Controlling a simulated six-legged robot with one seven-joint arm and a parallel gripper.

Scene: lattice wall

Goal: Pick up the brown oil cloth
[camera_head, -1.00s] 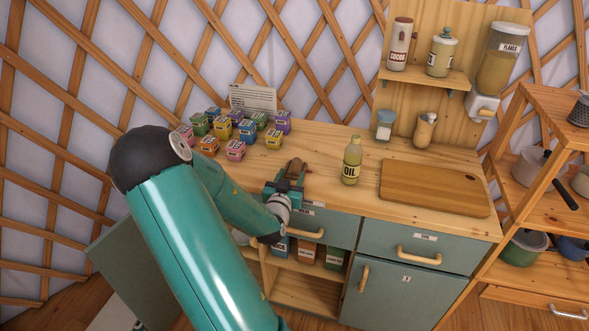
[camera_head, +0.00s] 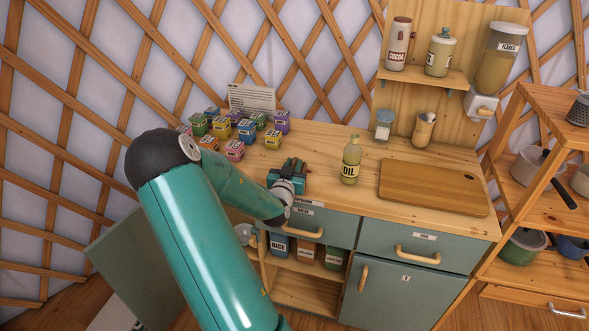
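My gripper (camera_head: 293,167) is over the wooden counter, left of the oil bottle (camera_head: 351,161), with its dark fingers pointing away from the camera. The gripper body hides the space between and beneath the fingers, so I cannot tell whether it is open or shut. No brown oil cloth shows now; the gripper covers the spot where a brown thing lay a moment ago. The oil bottle stands upright, apart from the gripper.
Several small coloured boxes (camera_head: 234,151) stand left of the gripper, before a white card (camera_head: 252,98). A cutting board (camera_head: 434,187) lies at the right. Drawers (camera_head: 413,245) are below.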

